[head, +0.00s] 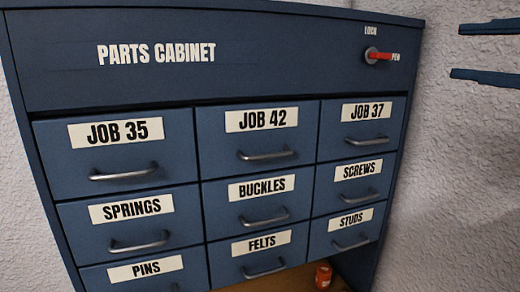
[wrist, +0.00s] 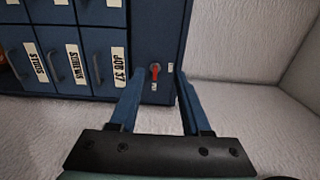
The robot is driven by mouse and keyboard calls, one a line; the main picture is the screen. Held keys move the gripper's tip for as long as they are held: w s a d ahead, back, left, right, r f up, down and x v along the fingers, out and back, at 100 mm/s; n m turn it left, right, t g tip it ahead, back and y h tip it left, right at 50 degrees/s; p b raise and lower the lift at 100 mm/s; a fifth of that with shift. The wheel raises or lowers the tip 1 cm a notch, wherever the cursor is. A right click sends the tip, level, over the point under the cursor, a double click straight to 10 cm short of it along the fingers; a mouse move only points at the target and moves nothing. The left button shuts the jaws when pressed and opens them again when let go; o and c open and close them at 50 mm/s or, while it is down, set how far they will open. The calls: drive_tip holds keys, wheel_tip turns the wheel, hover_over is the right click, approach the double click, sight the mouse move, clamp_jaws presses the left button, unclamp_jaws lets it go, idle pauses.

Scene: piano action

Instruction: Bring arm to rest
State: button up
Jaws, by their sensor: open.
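My gripper (head: 457,51) shows at the top right of the head view as two parallel blue fingers, spread apart with nothing between them. They are to the right of the dark blue parts cabinet (head: 260,60) and do not touch it in that view. In the wrist view my gripper (wrist: 158,82) points toward the cabinet's lock panel. The lock knob (head: 379,55) has a red handle pointing right, toward lettering that reads "PEN". In the wrist view the lock knob (wrist: 155,71) appears between the fingertips, beyond them. The rest of my arm is mostly out of view.
The cabinet has rows of labelled drawers, such as Job 35 (head: 122,150), Job 42 (head: 262,140) and Job 37 (head: 362,129), which look shut. A small orange object (head: 323,276) stands low under the Studs drawer. Pale textured wall (head: 455,180) lies right of the cabinet.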

drive_tip(key=w+a+f+n+t+h+b, duration=0.3)
drive_tip(key=w+a+f+n+h, duration=0.15)
drive_tip(key=w+a+f, duration=0.2)
drive_tip(key=s+a+r+n+t+h+b, duration=0.1)
drive_tip(key=s+a+n+t, duration=0.6)
drive_tip(key=s+a, duration=0.8)
drive_tip(key=a+r+n+b, duration=0.1)
drive_tip(key=a+n, duration=0.1)
drive_tip(key=shift+s+a+h+b, duration=0.2)
drive_tip(key=shift+a+h+b, duration=0.1)
drive_tip(key=shift+a+h, duration=0.1)
drive_tip(key=shift+w+n, duration=0.1)
drive_tip(key=shift+n, duration=0.15)
drive_tip(key=shift+c, duration=0.4)
